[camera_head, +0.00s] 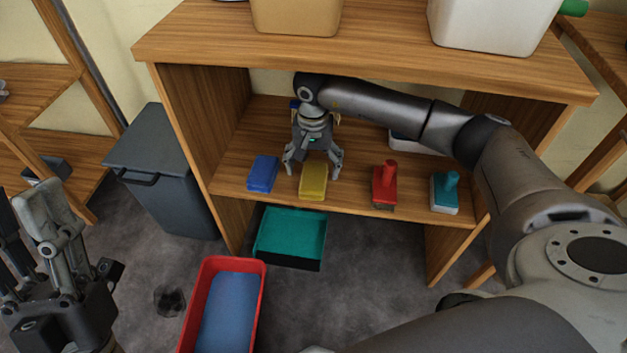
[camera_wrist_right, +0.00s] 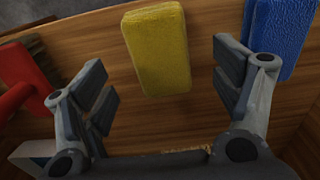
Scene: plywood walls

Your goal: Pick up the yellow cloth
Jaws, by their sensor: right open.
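The yellow cloth (camera_head: 313,181) is a folded block lying on the wooden shelf, between a blue cloth and a red brush. It also shows in the right wrist view (camera_wrist_right: 157,50), top middle, beyond and between the fingertips. My right gripper (camera_head: 312,172) is open and empty, reaching down over the shelf just behind the yellow cloth. Its spread fingers frame the right wrist view (camera_wrist_right: 164,88), with no finger seen gripping the cloth. My left gripper (camera_head: 35,235) is at the left edge, away from the shelf, with its fingers apart and nothing seen between them.
A blue cloth (camera_head: 263,174) lies left of the yellow one. A red brush (camera_head: 385,185) and a teal brush (camera_head: 445,192) stand to the right. The shelf unit's top board (camera_head: 380,58) overhangs my right arm. A grey bin (camera_head: 160,175), teal tray (camera_head: 290,235) and red tub (camera_head: 258,290) are on the floor.

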